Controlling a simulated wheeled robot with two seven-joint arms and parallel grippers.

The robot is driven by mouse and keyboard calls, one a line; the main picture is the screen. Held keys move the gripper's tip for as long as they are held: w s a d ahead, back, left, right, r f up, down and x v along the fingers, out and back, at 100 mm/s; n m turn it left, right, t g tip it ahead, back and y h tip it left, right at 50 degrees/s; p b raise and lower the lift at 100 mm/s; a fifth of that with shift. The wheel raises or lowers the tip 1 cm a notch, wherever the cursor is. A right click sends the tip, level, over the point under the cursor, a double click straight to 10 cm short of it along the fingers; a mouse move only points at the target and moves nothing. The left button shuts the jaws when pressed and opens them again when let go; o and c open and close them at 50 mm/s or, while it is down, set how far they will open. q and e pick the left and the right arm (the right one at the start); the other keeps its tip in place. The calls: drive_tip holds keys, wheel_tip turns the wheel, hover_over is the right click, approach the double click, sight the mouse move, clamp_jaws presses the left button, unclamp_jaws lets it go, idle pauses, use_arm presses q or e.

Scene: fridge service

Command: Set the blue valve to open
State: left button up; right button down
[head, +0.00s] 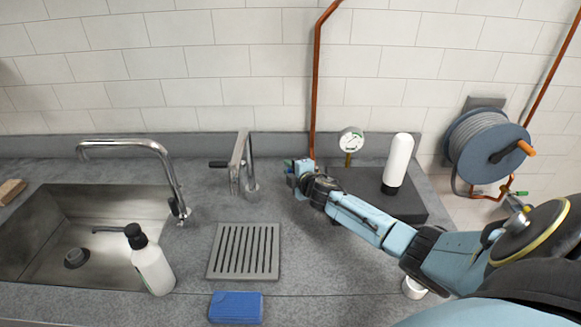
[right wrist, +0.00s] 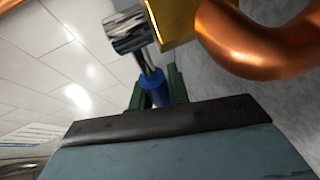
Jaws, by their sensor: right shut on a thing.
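My right gripper (head: 298,172) is at the foot of the copper pipe by the back wall. In the right wrist view its two dark green fingers (right wrist: 157,90) are shut on the blue valve handle (right wrist: 154,82), one on each side. The handle's bare metal lever runs up to a shiny metal stem (right wrist: 127,31) beside the brass valve body (right wrist: 172,22). In the head view my gripper hides most of the valve, and I cannot tell the lever's angle to the pipe. My left gripper is not in view.
The copper pipe (head: 316,80) climbs the tiled wall, and its bend (right wrist: 255,45) is close to my gripper. A gauge (head: 351,140) and a white bottle (head: 398,160) stand to the right. Left are a tap (head: 240,165), drain grate (head: 244,251), soap bottle (head: 152,268) and sink (head: 105,205).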

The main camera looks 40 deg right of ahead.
drive_tip(key=shift+s+a+r+n+y+p, duration=0.15)
drive_tip(key=shift+s+n+y+p, duration=0.1)
drive_tip(key=shift+n+y, duration=0.3)
drive_tip(key=shift+s+a+f+n+y+p, duration=0.15)
drive_tip(key=shift+s+n+y, duration=0.15)
drive_tip(key=shift+y, duration=0.35)
drive_tip(key=shift+s+a+n+y, duration=0.25)
drive_tip(key=shift+n+y, duration=0.25)
drive_tip(key=shift+y, duration=0.1)
drive_tip(key=shift+s+a+n+y, duration=0.2)
drive_tip(key=shift+n+y, duration=0.25)
drive_tip(key=shift+y, duration=0.15)
drive_tip(key=c, duration=1.3)
unclamp_jaws()
drive_tip(key=shift+c, duration=0.2)
drive_tip(key=v, duration=1.3)
drive_tip(key=shift+s+p, duration=0.2)
drive_tip(key=shift+p, duration=0.2)
drive_tip(key=shift+f, duration=0.15)
